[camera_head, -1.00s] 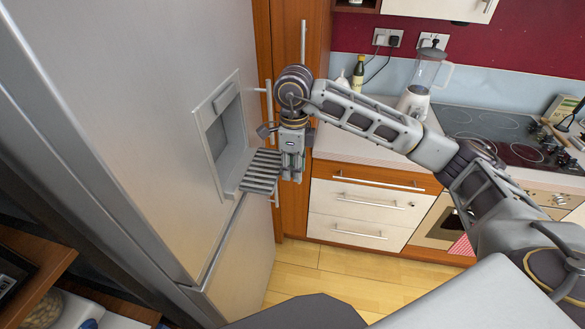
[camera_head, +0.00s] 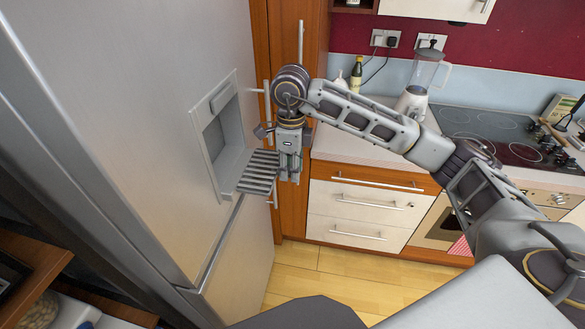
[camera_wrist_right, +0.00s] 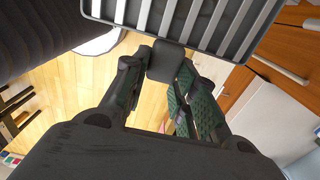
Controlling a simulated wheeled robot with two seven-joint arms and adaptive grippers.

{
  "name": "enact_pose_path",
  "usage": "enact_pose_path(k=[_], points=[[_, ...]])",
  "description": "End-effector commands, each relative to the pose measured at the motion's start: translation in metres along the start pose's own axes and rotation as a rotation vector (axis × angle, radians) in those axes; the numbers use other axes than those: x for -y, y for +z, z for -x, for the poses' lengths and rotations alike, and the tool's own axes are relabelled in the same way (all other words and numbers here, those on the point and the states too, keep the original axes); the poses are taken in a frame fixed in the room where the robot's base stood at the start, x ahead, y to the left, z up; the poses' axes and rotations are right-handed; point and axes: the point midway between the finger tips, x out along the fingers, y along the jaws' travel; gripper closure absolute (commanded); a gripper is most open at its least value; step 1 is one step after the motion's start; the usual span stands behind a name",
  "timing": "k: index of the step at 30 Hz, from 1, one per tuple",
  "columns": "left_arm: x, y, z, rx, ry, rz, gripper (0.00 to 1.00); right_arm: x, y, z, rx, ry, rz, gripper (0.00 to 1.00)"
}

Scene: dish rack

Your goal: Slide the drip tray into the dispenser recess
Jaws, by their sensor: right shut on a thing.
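The drip tray (camera_head: 258,174) is a grey slatted tray. In the head view it sticks out to the right from the lower edge of the dispenser recess (camera_head: 217,150) in the fridge door. Its left end meets the recess's lower opening; I cannot tell how far inside it is. My right gripper (camera_head: 290,174) is at the tray's outer right end. In the right wrist view the slatted tray (camera_wrist_right: 190,22) spans the top, and the right fingers (camera_wrist_right: 167,80) are shut on its dark front tab (camera_wrist_right: 168,62). My left gripper is not in view.
The fridge door (camera_head: 130,110) fills the left. A wooden cabinet with a vertical handle (camera_head: 301,42) stands behind the gripper. Drawers (camera_head: 358,205), a blender (camera_head: 420,85) and a hob (camera_head: 495,130) are to the right. The floor (camera_head: 315,270) below is clear.

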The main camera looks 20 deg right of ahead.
Motion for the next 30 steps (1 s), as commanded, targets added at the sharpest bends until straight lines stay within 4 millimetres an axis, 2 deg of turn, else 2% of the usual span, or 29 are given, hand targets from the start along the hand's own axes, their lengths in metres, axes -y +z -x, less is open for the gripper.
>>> enact_pose_path(k=[30], points=[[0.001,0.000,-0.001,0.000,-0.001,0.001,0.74,0.000,0.031,0.001,0.001,0.000,-0.001,1.00]])
